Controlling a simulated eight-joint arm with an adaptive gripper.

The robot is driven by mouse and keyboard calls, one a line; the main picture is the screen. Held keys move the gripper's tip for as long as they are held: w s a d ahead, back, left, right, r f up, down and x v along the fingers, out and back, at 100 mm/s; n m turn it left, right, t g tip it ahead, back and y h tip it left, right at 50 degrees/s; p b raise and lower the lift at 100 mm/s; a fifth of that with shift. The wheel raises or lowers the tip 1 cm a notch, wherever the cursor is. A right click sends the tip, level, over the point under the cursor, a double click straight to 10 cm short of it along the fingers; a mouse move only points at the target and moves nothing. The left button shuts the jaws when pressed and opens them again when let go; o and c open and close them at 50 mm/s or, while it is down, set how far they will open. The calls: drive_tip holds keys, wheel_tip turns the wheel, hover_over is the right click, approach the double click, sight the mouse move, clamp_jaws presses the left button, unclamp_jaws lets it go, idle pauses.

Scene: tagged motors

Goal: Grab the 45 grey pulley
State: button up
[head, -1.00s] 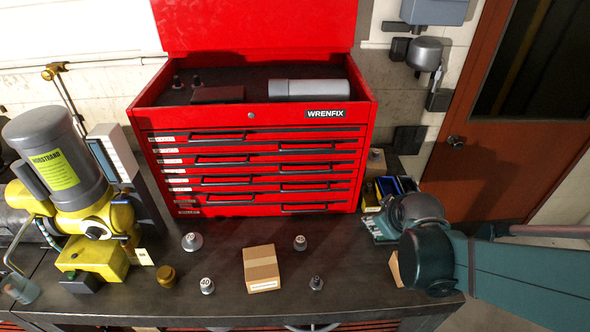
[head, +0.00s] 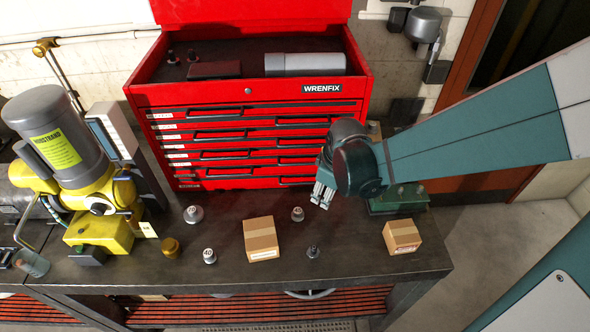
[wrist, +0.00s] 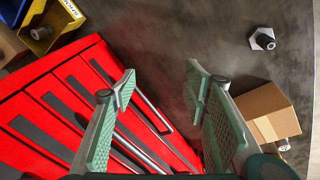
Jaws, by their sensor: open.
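Several small grey pulleys stand on the dark bench. One (head: 209,256) reads "40"; others are at the back left (head: 193,214), right of the cardboard box (head: 298,214) and nearer the front (head: 313,252). I cannot read a 45 on any of these. My gripper (head: 322,195) hangs open and empty above the bench, before the toolbox's right part and just right of the back-right pulley. In the wrist view its green-padded fingers (wrist: 160,85) are spread apart.
A cardboard box (head: 261,239) sits mid-bench, another (head: 402,237) at the right end. The red toolbox (head: 250,110) stands behind. A brass-coloured piece (head: 171,247) and a yellow-grey motor machine (head: 90,190) are at left. The front right of the bench is mostly clear.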

sight(298, 210)
drive_tip(key=a+n, duration=0.1)
drive_tip(key=a, duration=0.1)
drive_tip(key=a+n+g+p, duration=0.1)
drive_tip(key=a, duration=0.2)
drive_tip(key=a+f+g, duration=0.1)
drive_tip(key=a, duration=0.2)
drive_tip(key=shift+s+n, duration=0.15)
drive_tip(key=shift+n, duration=0.25)
drive_tip(key=shift+s+a+g+p, duration=0.2)
drive_tip(key=shift+a+g+p, duration=0.2)
drive_tip(key=shift+a, duration=0.15)
drive_tip(key=shift+f, duration=0.1)
drive_tip(key=shift+f, duration=1.25)
drive_tip(key=shift+s+f, duration=0.15)
drive_tip(key=shift+f, duration=1.15)
drive_tip(key=shift+s+f, duration=0.1)
drive_tip(key=shift+f, duration=1.2)
